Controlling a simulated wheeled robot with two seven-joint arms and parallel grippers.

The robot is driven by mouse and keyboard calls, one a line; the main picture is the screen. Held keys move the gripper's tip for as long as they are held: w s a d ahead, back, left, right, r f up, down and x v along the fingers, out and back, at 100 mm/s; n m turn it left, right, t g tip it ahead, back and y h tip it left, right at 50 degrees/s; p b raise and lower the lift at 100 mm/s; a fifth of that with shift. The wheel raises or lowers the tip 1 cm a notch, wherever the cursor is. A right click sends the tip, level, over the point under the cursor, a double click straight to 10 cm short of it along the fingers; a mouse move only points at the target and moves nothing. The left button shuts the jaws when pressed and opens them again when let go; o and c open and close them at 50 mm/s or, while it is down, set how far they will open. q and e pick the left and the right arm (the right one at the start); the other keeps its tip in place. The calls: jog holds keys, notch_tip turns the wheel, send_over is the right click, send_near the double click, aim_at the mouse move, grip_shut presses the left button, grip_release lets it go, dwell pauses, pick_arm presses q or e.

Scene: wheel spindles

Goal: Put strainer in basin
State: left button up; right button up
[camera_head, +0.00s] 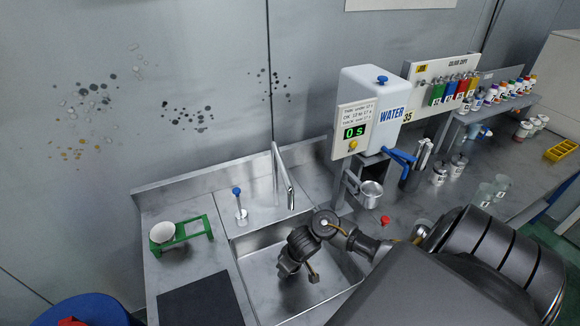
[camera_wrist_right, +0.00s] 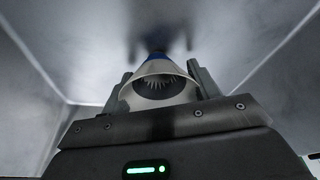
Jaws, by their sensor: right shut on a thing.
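My right gripper (camera_head: 299,273) reaches down into the metal sink basin (camera_head: 259,262). In the right wrist view, my right gripper (camera_wrist_right: 160,84) is shut on a white cone-shaped strainer (camera_wrist_right: 158,69) with a dark inside and a blue tip. The tip points away from the wrist, toward the basin's metal surface. I cannot tell whether it touches that surface. In the head view the held strainer is hidden by my gripper and arm. My left gripper is not in view.
A green stand (camera_head: 184,238) with a white bowl-shaped piece (camera_head: 163,231) is on the counter left of the basin. A faucet (camera_head: 281,180) rises behind the basin. The water dispenser (camera_head: 372,108) and a metal cup (camera_head: 370,194) stand to the right. A dark mat (camera_head: 204,302) lies front left.

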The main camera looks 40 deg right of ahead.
aim_at(297, 270)
jog(key=shift+f, duration=0.1)
jog(key=o, duration=1)
jog(key=shift+f, duration=0.1)
jog(key=p+v, duration=0.7)
jog(key=v, duration=0.5)
jog(key=shift+r, duration=0.2)
jog(key=shift+s, duration=0.1)
